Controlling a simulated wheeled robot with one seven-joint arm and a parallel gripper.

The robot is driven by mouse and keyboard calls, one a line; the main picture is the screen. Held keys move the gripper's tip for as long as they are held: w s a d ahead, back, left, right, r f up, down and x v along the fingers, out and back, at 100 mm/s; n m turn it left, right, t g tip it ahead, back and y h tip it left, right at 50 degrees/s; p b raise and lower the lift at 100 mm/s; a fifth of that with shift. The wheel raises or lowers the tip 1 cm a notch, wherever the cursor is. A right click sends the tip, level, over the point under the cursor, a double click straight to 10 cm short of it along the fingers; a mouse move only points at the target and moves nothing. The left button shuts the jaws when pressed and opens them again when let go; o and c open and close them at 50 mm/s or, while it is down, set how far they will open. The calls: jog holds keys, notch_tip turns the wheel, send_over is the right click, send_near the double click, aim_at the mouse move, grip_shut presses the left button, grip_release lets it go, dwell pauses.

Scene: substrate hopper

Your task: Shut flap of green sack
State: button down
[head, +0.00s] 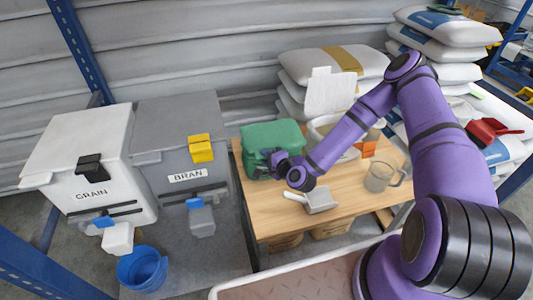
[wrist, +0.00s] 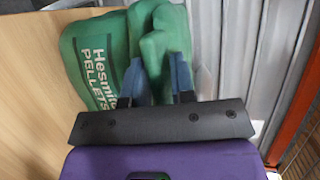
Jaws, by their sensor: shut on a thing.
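The green sack (head: 272,133) stands on the wooden table (head: 310,205) at its back left corner. In the wrist view the green sack (wrist: 92,62) shows white lettering that reads "Hesmile PELLETS" or similar. My gripper (head: 264,160) is at the front of the sack. In the wrist view the blue fingers of my gripper (wrist: 157,84) stand on either side of a green fold, the sack's flap (wrist: 160,45), and are shut on it. The flap rises above the fingers in that view. My wrist hides part of the sack's front in the head view.
A white bin marked GRAIN (head: 80,150) and a grey bin marked BRAN (head: 180,130) stand left. White sacks (head: 330,66) are stacked behind.

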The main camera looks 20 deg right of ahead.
jog(key=shift+f, duration=0.3)
jog(key=c, duration=1.1)
grip_release()
jog(key=shift+w, duration=0.1)
jog(key=v, duration=1)
jog(key=shift+s+d+r, duration=0.15)
jog(key=shift+s, duration=0.2)
